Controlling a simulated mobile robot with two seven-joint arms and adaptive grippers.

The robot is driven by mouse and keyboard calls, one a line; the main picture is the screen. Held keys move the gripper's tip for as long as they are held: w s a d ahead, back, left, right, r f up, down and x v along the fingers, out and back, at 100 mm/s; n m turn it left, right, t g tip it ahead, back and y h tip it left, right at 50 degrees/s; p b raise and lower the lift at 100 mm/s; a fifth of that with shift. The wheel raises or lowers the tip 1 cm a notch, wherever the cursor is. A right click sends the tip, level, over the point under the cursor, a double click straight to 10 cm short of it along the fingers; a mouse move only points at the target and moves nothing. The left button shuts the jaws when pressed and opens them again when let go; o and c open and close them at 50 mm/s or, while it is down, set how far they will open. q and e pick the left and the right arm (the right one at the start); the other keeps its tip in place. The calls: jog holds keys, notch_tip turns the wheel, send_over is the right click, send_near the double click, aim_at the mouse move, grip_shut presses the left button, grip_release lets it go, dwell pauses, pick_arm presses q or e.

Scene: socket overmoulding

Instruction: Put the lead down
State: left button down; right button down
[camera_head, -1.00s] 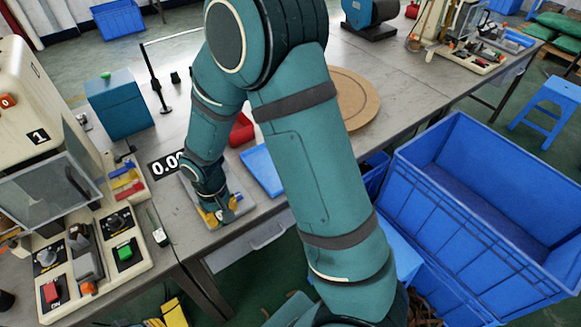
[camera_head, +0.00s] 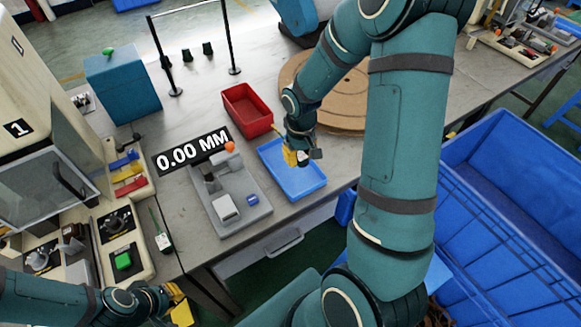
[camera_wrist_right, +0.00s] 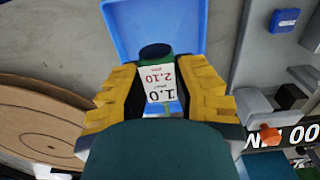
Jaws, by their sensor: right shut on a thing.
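A grey fixture (camera_head: 245,215) with a 0.00 MM display (camera_head: 193,152) stands left of the tray. A red bin (camera_head: 247,108) is behind, a round wooden board (camera_head: 335,112) behind right. A large blue crate (camera_head: 520,190) stands at the right.

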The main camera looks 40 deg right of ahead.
aim_at(299, 178)
jog(key=f, duration=0.3)
jog(key=shift+s+f+b, duration=0.15)
jog(key=shift+s+b, duration=0.05)
jog(key=shift+b, duration=0.15)
notch_tip(299, 178, down, 4)
jog(key=shift+f+b, duration=0.1)
jog(key=shift+b, duration=0.45)
jog(key=shift+w+f, duration=0.1)
jog(key=shift+f, duration=0.1)
jog(key=shift+f, duration=0.15)
jog(key=c, duration=0.9)
grip_release()
jog(key=shift+o, duration=0.2)
